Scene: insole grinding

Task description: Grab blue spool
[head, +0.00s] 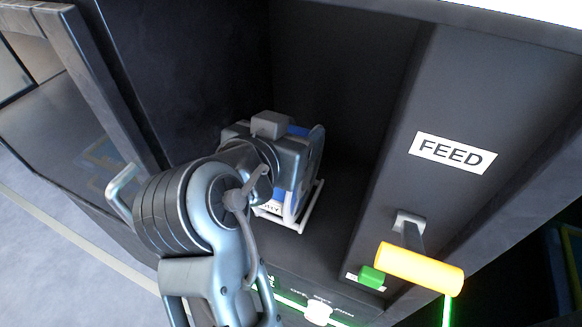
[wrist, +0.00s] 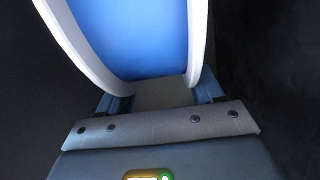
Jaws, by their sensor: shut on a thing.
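The blue spool (head: 302,172) stands in the dark bay of the machine in the head view, partly hidden behind my arm and gripper. Its white rims and white stand-like frame show at its right and below. In the wrist view the blue spool (wrist: 148,38) fills the top middle, its blue core between two white flanges. My gripper (wrist: 165,92) is shut on the spool, with the jaws reaching its lower part. In the head view my gripper (head: 290,150) is at the spool from the left; its fingertips are mostly hidden.
A FEED label (head: 452,152) is on the panel at the right. Below it are a lever with a yellow handle (head: 420,268) and a green button (head: 371,277). A white knob (head: 318,314) is on the front edge. Dark walls close the bay; an open door (head: 85,75) stands left.

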